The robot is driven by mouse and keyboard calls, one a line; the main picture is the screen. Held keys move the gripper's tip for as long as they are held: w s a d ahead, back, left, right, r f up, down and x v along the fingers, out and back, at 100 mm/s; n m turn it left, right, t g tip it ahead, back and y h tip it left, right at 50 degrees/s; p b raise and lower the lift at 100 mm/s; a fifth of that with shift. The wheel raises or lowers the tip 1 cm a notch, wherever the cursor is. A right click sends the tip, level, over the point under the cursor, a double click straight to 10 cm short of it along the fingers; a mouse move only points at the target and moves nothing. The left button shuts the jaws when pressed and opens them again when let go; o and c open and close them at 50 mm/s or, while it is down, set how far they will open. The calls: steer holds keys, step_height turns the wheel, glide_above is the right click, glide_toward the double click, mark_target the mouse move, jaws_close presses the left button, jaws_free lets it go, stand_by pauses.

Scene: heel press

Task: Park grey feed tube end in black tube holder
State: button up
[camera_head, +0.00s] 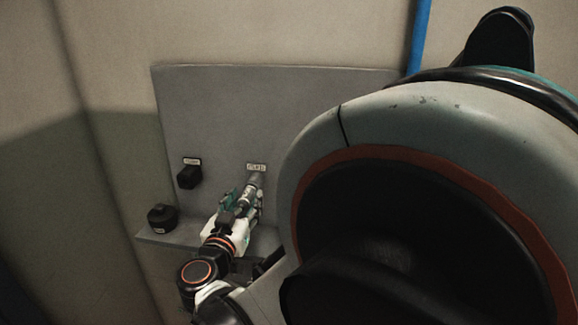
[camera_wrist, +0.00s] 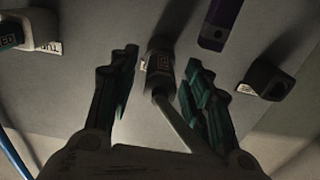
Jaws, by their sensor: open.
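In the wrist view, my gripper (camera_wrist: 162,62) is open, with one finger on each side of a dark grey, labelled cylindrical end (camera_wrist: 159,56). A lighter grey tube (camera_wrist: 175,122) runs from it back toward my palm. Gaps show between the fingers and the cylinder. In the head view, my gripper (camera_head: 243,196) is at the panel around a grey tube end (camera_head: 256,180) below a small white label. A black block-shaped holder (camera_head: 189,178) with a label above it is on the panel to the left. A black holder with an opening (camera_wrist: 265,79) also shows at right in the wrist view.
A grey panel (camera_head: 215,115) stands behind, with a ledge (camera_head: 180,238) below. A round black labelled object (camera_head: 162,217) sits on the ledge's left end. The wrist view shows a purple bar (camera_wrist: 220,24) and a pale labelled fitting (camera_wrist: 38,28). My arm hides the right side.

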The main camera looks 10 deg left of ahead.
steer(key=shift+w+d, duration=0.1)
steer(key=shift+w, duration=1)
steer(key=shift+b, duration=0.3)
steer(key=shift+c, duration=0.4)
jaws_close()
steer(key=shift+s, duration=0.1)
steer(key=shift+s+a+b, duration=0.15)
steer(key=shift+s+b, duration=0.05)
steer(key=shift+s, duration=1.25)
steer(key=shift+s+a+b, duration=0.1)
steer(key=shift+s+b, duration=0.05)
steer(key=shift+s, duration=1.3)
steer(key=shift+s, duration=0.15)
steer(key=shift+s+a, duration=0.1)
steer(key=shift+s, duration=0.8)
steer(key=w+a, duration=0.1)
steer(key=a, duration=1.8)
steer(key=shift+w+b, duration=0.3)
steer(key=shift+b, duration=0.15)
